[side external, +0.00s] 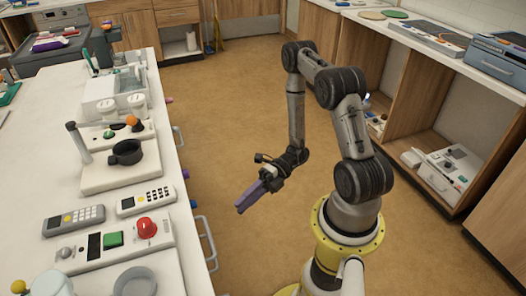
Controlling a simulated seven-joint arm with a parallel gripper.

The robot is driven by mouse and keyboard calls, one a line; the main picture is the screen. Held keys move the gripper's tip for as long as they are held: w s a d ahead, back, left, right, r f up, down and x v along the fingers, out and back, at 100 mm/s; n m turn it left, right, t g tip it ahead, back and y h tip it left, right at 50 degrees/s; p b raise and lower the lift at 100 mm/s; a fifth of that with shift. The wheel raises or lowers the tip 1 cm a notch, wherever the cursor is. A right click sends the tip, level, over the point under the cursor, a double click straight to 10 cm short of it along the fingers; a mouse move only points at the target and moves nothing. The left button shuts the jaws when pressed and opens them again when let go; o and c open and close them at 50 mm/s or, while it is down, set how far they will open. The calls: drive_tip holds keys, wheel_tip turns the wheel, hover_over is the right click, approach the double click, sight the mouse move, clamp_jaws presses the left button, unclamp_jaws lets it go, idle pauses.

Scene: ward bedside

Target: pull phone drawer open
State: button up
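My gripper (241,208) has purple fingers and hangs over the open floor to the right of the white counter. The fingers look close together, but I cannot tell if they are open or shut. Two phone-like handsets with keypads, a grey one (73,220) and a white one (146,200), lie on the counter top. A pale bar handle (208,243) sticks out from the counter's right side near them, left of and below my gripper and apart from it. Another bar handle (179,137) is farther back. The drawer fronts are seen almost edge-on, so which drawer is the phone drawer is unclear.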

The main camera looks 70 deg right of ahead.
drive_tip(key=w+a+r+n+g+h, duration=0.1)
drive_tip(key=a+r+n+g, duration=0.15)
drive_tip(key=r+n, duration=0.4)
drive_tip(key=w+a+r+n+g+h, duration=0.1)
drive_tip(key=a+r+n+g+h, duration=0.15)
drive_tip(key=r+n, duration=0.4)
drive_tip(key=s+a+r+n+t+h, duration=0.1)
drive_tip(key=s+a+r+n+h, duration=0.1)
drive_tip(key=s+r+n+h, duration=0.4)
drive_tip(key=shift+s+a+r+n, duration=0.35)
drive_tip(key=shift+s+r+n, duration=2)
drive_tip(key=shift+r+n, duration=2.25)
drive_tip(key=shift+f+n+h, duration=0.35)
drive_tip(key=shift+f+n, duration=0.2)
drive_tip(key=shift+n, duration=0.05)
